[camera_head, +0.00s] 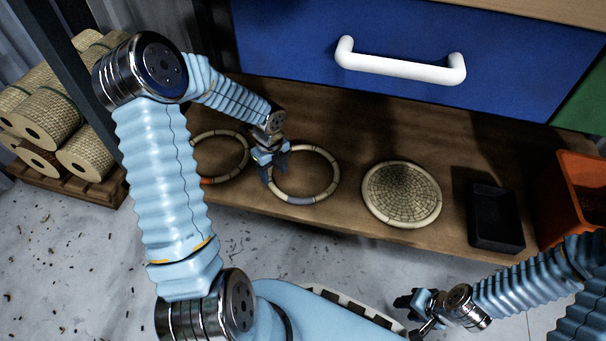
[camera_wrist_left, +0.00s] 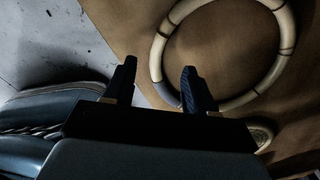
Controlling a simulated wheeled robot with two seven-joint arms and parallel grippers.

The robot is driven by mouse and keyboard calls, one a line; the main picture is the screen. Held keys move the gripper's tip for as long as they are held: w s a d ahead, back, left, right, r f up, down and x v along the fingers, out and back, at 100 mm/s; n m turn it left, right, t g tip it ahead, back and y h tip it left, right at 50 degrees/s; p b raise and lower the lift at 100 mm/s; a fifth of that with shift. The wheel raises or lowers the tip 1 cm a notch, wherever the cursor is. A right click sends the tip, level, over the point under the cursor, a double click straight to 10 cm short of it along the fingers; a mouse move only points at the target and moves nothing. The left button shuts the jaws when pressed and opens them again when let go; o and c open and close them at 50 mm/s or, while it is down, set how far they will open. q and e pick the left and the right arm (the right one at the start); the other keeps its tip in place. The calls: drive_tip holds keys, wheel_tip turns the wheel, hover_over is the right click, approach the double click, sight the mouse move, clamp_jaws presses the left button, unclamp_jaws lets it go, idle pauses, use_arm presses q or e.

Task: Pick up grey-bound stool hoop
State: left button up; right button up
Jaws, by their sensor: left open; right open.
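The grey-bound stool hoop (camera_head: 336,174) is a pale ring with dark joint bands, lying flat on the brown wooden shelf. Its grey binding (camera_head: 300,201) faces the front. My left gripper (camera_head: 271,167) is open above the hoop's left side, partly covering it. In the left wrist view the hoop (camera_wrist_left: 287,38) lies beyond the fingers. The right finger overlaps its rim close to the grey binding (camera_wrist_left: 168,95), and the left finger lies outside the ring. I cannot tell whether they touch. My right gripper (camera_head: 414,309) is open and empty at the lower right, away from the hoop.
An orange-bound hoop (camera_head: 207,181) lies left, partly behind my left arm. A round woven seat (camera_head: 402,193), black tray (camera_head: 495,217) and orange bin (camera_head: 581,190) are to the right. A blue drawer (camera_head: 290,45) with a white handle (camera_head: 400,66) overhangs the shelf.

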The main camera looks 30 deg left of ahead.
sight(276, 188)
use_arm(q)
drive_tip(key=f, duration=0.2)
drive_tip(key=f+b, duration=0.1)
drive_tip(key=f, duration=0.1)
drive_tip(key=f+b, duration=0.1)
drive_tip(key=f, duration=0.1)
drive_tip(key=shift+s+d+f, duration=0.3)
drive_tip(key=shift+d, duration=0.05)
drive_tip(key=shift+r, duration=0.1)
clamp_jaws()
